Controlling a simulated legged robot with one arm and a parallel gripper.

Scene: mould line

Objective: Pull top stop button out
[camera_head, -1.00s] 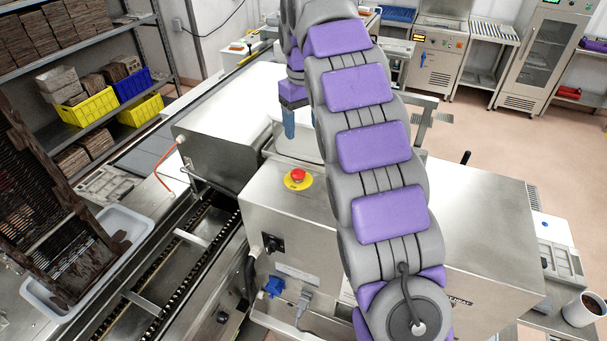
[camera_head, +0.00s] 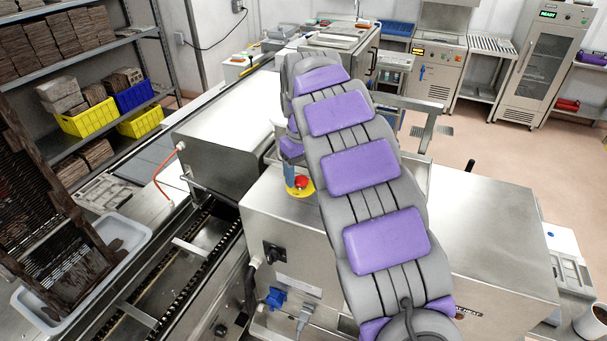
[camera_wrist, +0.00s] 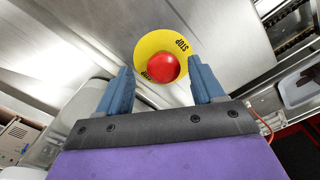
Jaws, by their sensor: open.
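The red stop button (camera_head: 304,183) sits on a yellow disc (camera_head: 293,192) on the top of the steel machine housing. In the wrist view the red button (camera_wrist: 163,68) shows beyond and between the fingertips, with the yellow disc (camera_wrist: 149,45) marked STOP around it. My gripper (camera_wrist: 163,87) is open, with one blue finger on each side of the button's line and nothing between them. In the head view my gripper (camera_head: 290,174) is beside the button, partly hidden by my arm. I cannot tell whether the fingers touch the disc.
The steel housing (camera_head: 480,230) spreads right under my arm. A conveyor channel (camera_head: 190,255) runs along its left side. A second steel box (camera_head: 225,135) stands behind. A white tray (camera_head: 120,240) lies at the left, and a mug (camera_head: 592,322) at the lower right.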

